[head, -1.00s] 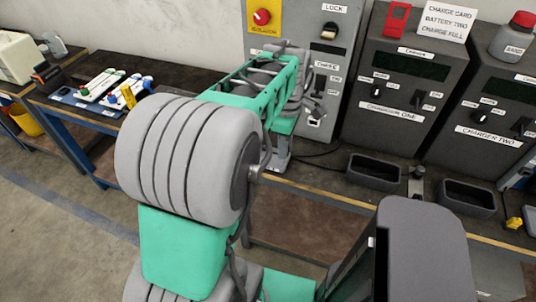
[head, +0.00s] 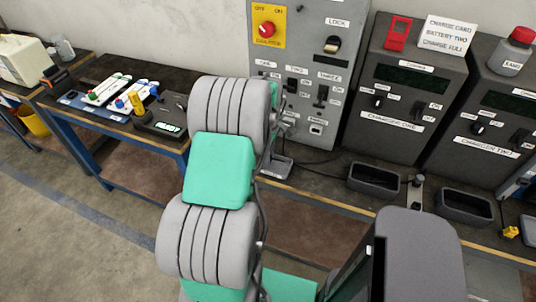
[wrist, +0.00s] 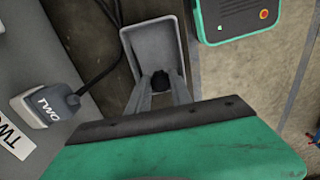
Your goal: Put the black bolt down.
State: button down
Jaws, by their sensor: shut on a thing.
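The black bolt (wrist: 160,80) shows in the wrist view as a small dark piece between my two grey fingertips. My gripper (wrist: 159,92) is shut on it. Behind the fingertips is a grey open tray (wrist: 139,40) with raised rims, and the bolt appears over its near, narrow end. I cannot tell whether the bolt touches the tray floor. In the head view my own arm hides my gripper and the bolt. A grey tray (head: 277,167) partly shows there, just right of my arm, on the bench below the grey switch panel.
In the wrist view a grey plug marked TWO (wrist: 46,105) lies left of the tray, with black cables. A green-edged device (wrist: 240,12) is at upper right. In the head view, dark bins (head: 373,180) (head: 465,207) stand before the chargers (head: 405,85). A READY display (head: 168,127) sits left.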

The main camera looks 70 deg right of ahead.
jog(key=shift+f, duration=0.2)
jog(key=c, duration=1.2)
grip_release()
jog(key=shift+o, duration=0.2)
notch_tip(320, 180, up, 12)
jog(key=b, duration=0.2)
jog(key=w+a+r, duration=0.2)
jog(key=w+a, duration=0.4)
jog(key=w, duration=0.2)
jog(key=w+a+r, duration=0.2)
jog(key=w+a, duration=0.3)
jog(key=w, duration=0.4)
jog(key=w+a+r+n+t+h, duration=0.1)
jog(key=w+a, duration=0.3)
jog(key=a, duration=0.7)
jog(key=w+a+t, duration=0.1)
jog(key=w+a, duration=0.4)
jog(key=a, duration=0.7)
jog(key=s+a+f+t+y, duration=0.1)
jog(key=s+a+f, duration=0.1)
jog(key=a, duration=1.2)
jog(key=shift+s, duration=0.7)
